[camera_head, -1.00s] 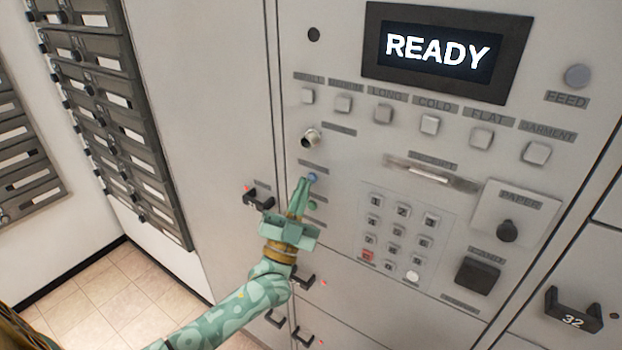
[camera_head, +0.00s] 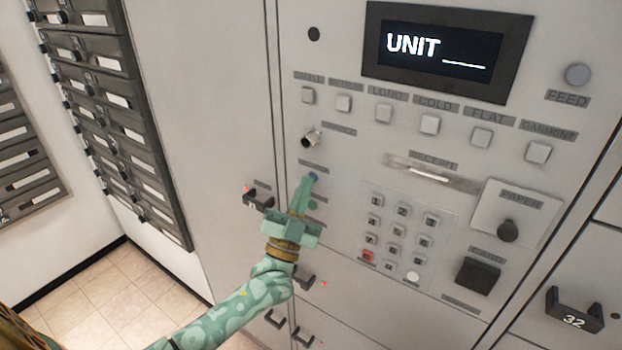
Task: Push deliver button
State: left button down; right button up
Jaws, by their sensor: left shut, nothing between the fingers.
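A label above the button is too blurred to read. The screen (camera_head: 445,50) at the top of the panel shows "UNIT" followed by a blank line. My right gripper is not in view.
The panel also holds a row of square buttons (camera_head: 430,125), a keypad (camera_head: 402,228), a metal knob (camera_head: 311,138), a slot (camera_head: 430,174) and a black paper knob (camera_head: 508,230). Locker handles (camera_head: 258,198) stick out below and left. Dark mailboxes (camera_head: 110,100) line the left wall.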

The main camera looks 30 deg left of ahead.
pick_arm(q)
jog(key=shift+s, duration=0.1)
dwell(0.3)
jog(key=shift+s+p, duration=0.5)
jog(key=shift+s, duration=0.2)
jog(key=shift+s+a+p, duration=0.2)
jog(key=shift+s+p, duration=0.9)
jog(key=shift+s, duration=1.4)
